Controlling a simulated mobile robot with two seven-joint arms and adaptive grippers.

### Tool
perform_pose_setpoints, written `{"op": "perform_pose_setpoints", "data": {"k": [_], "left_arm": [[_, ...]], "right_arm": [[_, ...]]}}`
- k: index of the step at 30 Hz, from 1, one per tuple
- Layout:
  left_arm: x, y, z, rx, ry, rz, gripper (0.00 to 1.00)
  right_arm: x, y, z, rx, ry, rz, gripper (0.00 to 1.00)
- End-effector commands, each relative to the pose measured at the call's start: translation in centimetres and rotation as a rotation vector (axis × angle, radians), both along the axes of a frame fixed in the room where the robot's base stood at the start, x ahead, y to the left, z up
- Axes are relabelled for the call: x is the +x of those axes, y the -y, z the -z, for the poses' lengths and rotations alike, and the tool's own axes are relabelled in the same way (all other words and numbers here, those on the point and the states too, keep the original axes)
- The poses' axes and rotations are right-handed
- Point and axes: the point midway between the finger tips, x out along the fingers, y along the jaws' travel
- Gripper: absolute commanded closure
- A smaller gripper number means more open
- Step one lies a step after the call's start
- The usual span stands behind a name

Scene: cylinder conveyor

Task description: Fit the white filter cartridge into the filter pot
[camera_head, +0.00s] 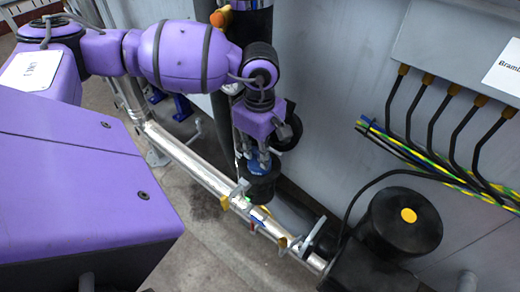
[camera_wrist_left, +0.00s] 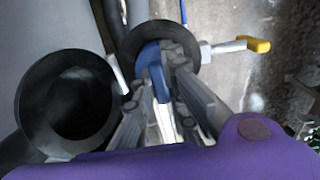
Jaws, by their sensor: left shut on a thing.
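My left gripper (camera_head: 258,155) points down and is shut on a blue piece (camera_head: 257,166). The blue piece is at the top of a black round pot (camera_head: 262,190), which looks like the filter pot. In the left wrist view the blue piece (camera_wrist_left: 152,68) shows between the fingers (camera_wrist_left: 165,80), in front of a black round rim (camera_wrist_left: 133,38). No white cartridge body shows clearly, so I cannot tell whether the blue piece is its end or how deep it sits. My right gripper is not in view.
A second black round opening (camera_wrist_left: 65,105) lies left in the wrist view. A valve with a yellow handle (camera_wrist_left: 254,44) stands right of the rim. A silver pipe (camera_head: 185,158) runs beside the pot.

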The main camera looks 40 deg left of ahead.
Motion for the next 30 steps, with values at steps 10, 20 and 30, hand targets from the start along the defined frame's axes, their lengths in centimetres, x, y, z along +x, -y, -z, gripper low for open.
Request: {"op": "perform_pose_setpoints", "data": {"k": [10,20,30], "left_arm": [[0.0,0.0,0.6,0.0,0.001,0.0,0.82],[0.0,0.0,0.6,0.0,0.0,0.0,0.7],[0.1,0.0,-3.0,0.001,0.005,0.0,0.7]], "right_arm": [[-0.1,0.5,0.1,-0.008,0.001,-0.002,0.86],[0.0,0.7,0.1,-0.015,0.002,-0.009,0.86],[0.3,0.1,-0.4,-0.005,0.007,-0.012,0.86]]}}
